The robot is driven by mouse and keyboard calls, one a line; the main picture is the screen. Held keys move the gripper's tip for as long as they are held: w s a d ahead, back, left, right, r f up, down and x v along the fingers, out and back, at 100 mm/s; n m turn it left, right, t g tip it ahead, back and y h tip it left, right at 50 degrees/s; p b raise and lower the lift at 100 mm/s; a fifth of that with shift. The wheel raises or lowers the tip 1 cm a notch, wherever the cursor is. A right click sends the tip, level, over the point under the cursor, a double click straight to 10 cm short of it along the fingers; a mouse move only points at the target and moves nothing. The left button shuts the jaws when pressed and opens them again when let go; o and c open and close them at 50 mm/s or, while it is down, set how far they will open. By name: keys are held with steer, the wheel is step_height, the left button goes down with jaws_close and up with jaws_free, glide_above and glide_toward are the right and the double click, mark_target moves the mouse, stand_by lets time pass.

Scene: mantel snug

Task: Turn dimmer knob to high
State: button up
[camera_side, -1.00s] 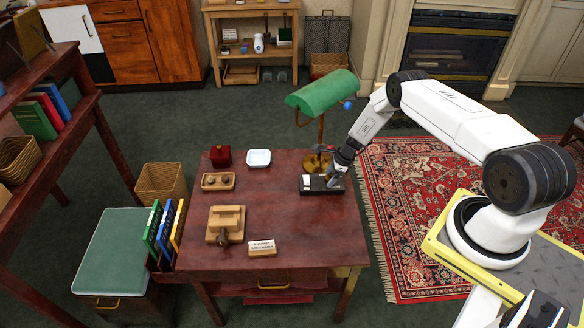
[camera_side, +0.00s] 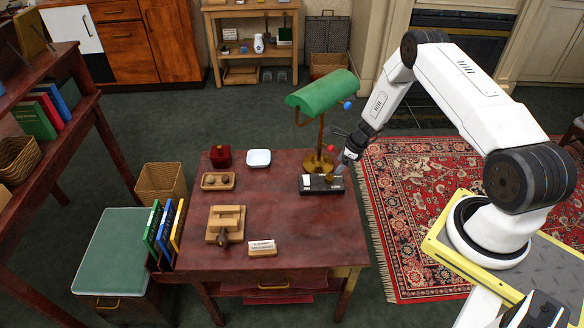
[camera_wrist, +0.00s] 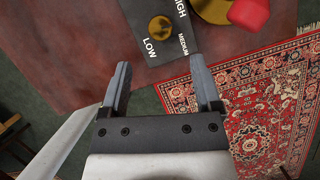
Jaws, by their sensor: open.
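The brass dimmer knob (camera_wrist: 160,28) sits on a dark plate (camera_wrist: 140,8) lettered LOW, MEDIUM and HIGH in the wrist view. Which label the knob points to is not clear. In the side view the dark dimmer box (camera_side: 314,190) lies at the table's right, with a white part at its left and the small knob (camera_side: 329,178) on its right. My gripper (camera_wrist: 160,65) is open and empty, its fingertips apart from the knob. In the side view my gripper (camera_side: 343,165) is above the box's right end.
A wooden tray (camera_side: 218,181), white dish (camera_side: 258,158) and name block (camera_side: 262,248) sit elsewhere. The table's middle is clear.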

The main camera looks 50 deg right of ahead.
steer(key=s+a+r+n, duration=0.1)
steer(key=a+r+n, duration=0.6)
steer(key=r, duration=0.3)
steer(key=s+a+r+n+g, duration=0.1)
steer(key=a+r+n, duration=0.6)
steer(key=r+n, duration=0.2)
steer(key=shift+s+a+r+g+h, duration=0.3)
steer(key=shift+s+r+h, duration=0.1)
steer(key=shift+r, duration=0.3)
steer(key=shift+f, duration=0.1)
steer(key=w+d+f+m+t+h, duration=0.1)
steer(key=d+f+m, duration=0.5)
steer(key=f+m, duration=0.4)
steer(key=w+d+f+m+t, duration=0.1)
steer(key=d+f+m, duration=0.5)
steer(key=f+m, duration=0.4)
steer(key=shift+w+d+f+m+h, duration=0.15)
steer(key=shift+d+m+h, duration=0.25)
steer(key=shift+m, duration=1)
steer(key=shift+f, duration=0.1)
